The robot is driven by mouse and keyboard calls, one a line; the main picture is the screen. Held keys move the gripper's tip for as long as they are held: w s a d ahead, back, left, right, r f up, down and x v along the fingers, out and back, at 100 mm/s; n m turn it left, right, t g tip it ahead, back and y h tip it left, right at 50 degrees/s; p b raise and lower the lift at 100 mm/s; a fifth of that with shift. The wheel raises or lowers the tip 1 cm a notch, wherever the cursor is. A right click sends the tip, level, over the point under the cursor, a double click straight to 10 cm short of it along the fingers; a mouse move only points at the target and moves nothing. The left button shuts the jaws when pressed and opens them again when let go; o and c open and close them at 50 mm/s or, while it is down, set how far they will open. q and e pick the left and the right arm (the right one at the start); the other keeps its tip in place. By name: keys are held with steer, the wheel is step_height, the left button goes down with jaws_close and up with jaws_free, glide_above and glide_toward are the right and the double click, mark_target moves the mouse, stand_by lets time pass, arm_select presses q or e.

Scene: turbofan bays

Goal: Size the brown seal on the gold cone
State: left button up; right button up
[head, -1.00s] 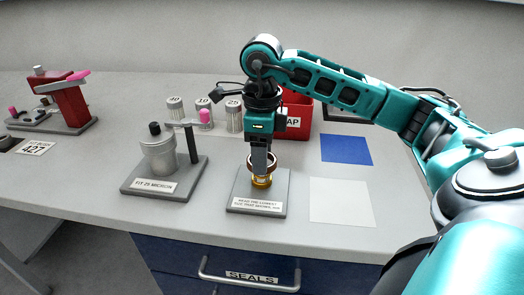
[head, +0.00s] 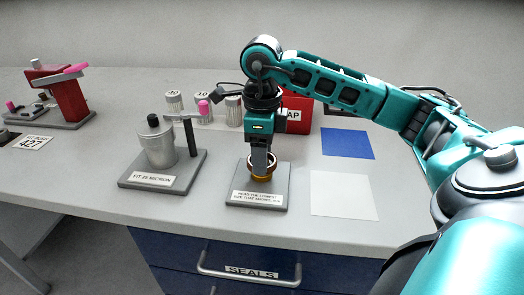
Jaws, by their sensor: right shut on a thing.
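The gold cone (head: 262,178) stands on a grey base plate (head: 278,188) with a label about reading the lowest size. The brown seal (head: 272,168) is a ring around the cone, with only a little gold showing below it. My right gripper (head: 262,166) points straight down and is shut on the seal at the cone. Its fingers hide part of the ring and the cone's upper part. The size marks on the cone are too small to read. My left gripper is out of view.
Left of the cone stands a grey filter fixture (head: 158,150) with a pink-tipped arm. White canisters (head: 233,110) and a red bin (head: 297,115) are behind. A blue mat (head: 347,144) and a white mat (head: 343,195) lie to the right. The seals drawer (head: 250,268) is below the edge.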

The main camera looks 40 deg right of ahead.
steer(key=shift+f+b, duration=1.05)
steer(key=shift+f, duration=0.35)
steer(key=o, duration=1.4)
steer(key=shift+c, duration=0.2)
steer(key=shift+r, duration=0.1)
steer(key=shift+r+p, duration=2.9)
steer(key=shift+r, duration=0.6)
